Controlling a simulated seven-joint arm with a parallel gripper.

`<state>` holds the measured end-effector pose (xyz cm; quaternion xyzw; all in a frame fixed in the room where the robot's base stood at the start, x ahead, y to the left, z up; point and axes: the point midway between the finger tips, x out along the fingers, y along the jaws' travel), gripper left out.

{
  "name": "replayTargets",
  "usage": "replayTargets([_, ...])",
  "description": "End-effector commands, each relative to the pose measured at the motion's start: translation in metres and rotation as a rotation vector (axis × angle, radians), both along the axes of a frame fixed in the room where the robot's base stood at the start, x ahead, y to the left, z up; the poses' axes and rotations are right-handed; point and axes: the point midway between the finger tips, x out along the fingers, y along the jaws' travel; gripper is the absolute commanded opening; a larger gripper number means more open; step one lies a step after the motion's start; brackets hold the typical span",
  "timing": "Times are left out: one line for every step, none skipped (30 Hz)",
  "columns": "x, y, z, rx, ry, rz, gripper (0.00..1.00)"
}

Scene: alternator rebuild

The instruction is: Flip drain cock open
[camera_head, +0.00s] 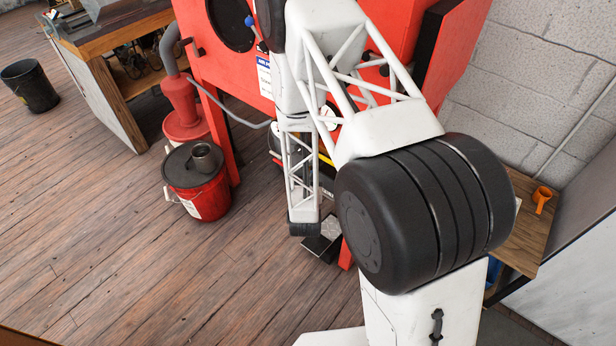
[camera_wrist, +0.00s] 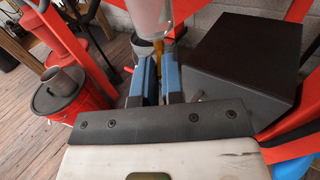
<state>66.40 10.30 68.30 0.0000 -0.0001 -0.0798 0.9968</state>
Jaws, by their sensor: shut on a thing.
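In the wrist view a clear bowl (camera_wrist: 152,14) hangs at the top centre, just beyond my fingertips. My gripper (camera_wrist: 157,62) has two blue-padded fingers pointing up toward the underside of the bowl. The fingers are close together, shut on the small drain cock (camera_wrist: 158,47) below the bowl. The cock is mostly hidden between the fingers, so its lever angle cannot be told. In the head view my own arm covers the gripper and the cock.
A dark box (camera_wrist: 243,65) stands close to the right of the fingers. A red bucket (camera_head: 197,183) with a dark lid stands on the floor by the red cabinet (camera_head: 222,75). A wooden bench (camera_head: 112,98) is at the left. Open plank floor lies at the front left.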

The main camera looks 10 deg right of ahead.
Motion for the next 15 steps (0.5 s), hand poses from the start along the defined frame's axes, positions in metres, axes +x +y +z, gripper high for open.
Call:
replayTargets([0.0001, 0.0000, 0.0001, 0.000, 0.000, 0.000, 0.00])
replayTargets([0.0001, 0.0001, 0.0001, 0.000, 0.000, 0.000, 0.00])
replayTargets([0.0001, 0.0001, 0.0001, 0.000, 0.000, -0.001, 0.00])
replayTargets([0.0001, 0.0000, 0.0002, 0.000, 0.000, -0.001, 0.00])
replayTargets([0.0001, 0.0001, 0.0002, 0.000, 0.000, -0.001, 0.10])
replayTargets([0.0001, 0.0001, 0.0001, 0.000, 0.000, -0.001, 0.16])
replayTargets([0.0001, 0.0001, 0.0001, 0.000, 0.000, -0.001, 0.21])
replayTargets([0.0001, 0.0001, 0.0002, 0.000, 0.000, -0.001, 0.25])
replayTargets([0.0000, 0.0001, 0.0001, 0.000, 0.000, -0.001, 0.31])
replayTargets([0.0000, 0.0001, 0.0001, 0.000, 0.000, -0.001, 0.34])
replayTargets([0.0000, 0.0001, 0.0001, 0.000, 0.000, -0.001, 0.34])
replayTargets([0.0000, 0.0001, 0.0001, 0.000, 0.000, -0.001, 0.34])
replayTargets([0.0000, 0.0001, 0.0001, 0.000, 0.000, -0.001, 0.34])
replayTargets([0.0000, 0.0001, 0.0001, 0.000, 0.000, -0.001, 0.34])
replayTargets([-0.0001, 0.0001, 0.0001, 0.000, 0.000, -0.001, 0.34])
